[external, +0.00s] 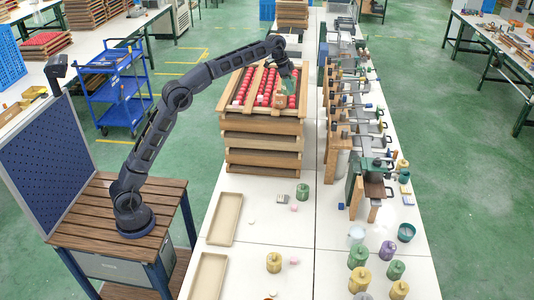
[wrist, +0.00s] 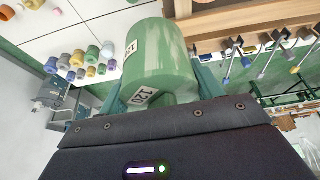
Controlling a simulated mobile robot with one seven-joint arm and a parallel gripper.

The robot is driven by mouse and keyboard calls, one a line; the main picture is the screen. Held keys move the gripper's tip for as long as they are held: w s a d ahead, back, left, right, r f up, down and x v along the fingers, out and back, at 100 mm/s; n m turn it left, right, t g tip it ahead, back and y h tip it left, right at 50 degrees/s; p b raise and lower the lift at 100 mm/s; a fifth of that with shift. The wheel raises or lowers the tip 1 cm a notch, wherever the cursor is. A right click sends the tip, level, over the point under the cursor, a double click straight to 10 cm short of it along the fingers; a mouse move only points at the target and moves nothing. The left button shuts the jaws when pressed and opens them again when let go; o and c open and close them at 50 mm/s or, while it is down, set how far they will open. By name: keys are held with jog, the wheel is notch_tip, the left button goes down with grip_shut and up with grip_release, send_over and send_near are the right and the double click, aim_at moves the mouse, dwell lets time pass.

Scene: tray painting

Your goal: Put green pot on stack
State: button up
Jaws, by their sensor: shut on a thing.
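The green pot (wrist: 163,55) fills the middle of the wrist view, with white number labels on it. My gripper (wrist: 160,92) is shut on it, one finger on each side. In the external view my gripper (external: 288,68) is over the right part of the stack, and the green pot (external: 294,77) shows only small below it. The stack (external: 262,143) is several wooden trays, the top one filled with rows of red round pieces. A brownish pot (external: 280,100) stands on its near part. I cannot tell whether the held pot touches the stack.
Another green pot (external: 302,192) stands on the white table in front of the stack. Several green, yellow and purple pots (external: 387,250) stand at the near right. A row of clamps and tools (external: 355,120) runs close along the stack's right. Two beige trays (external: 225,220) lie at the near left.

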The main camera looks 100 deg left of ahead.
jog(key=s+a+n+g+y, duration=0.2)
jog(key=s+a+n, duration=0.7)
jog(key=s+a, duration=2)
jog(key=shift+t+y, duration=0.4)
jog(key=shift+y, duration=0.3)
jog(key=shift+w+a+f, duration=0.1)
jog(key=shift+w+f, duration=0.05)
jog(key=shift+f, duration=1.9)
jog(key=shift+w+a+f, duration=0.1)
jog(key=shift+w+f, duration=0.1)
jog(key=shift+f, duration=1.9)
jog(key=shift+w+f, duration=0.15)
jog(key=shift+f, duration=1.9)
jog(key=shift+f, duration=0.1)
jog(key=o, duration=1.2)
jog(key=shift+o, duration=0.2)
jog(key=v, duration=1.2)
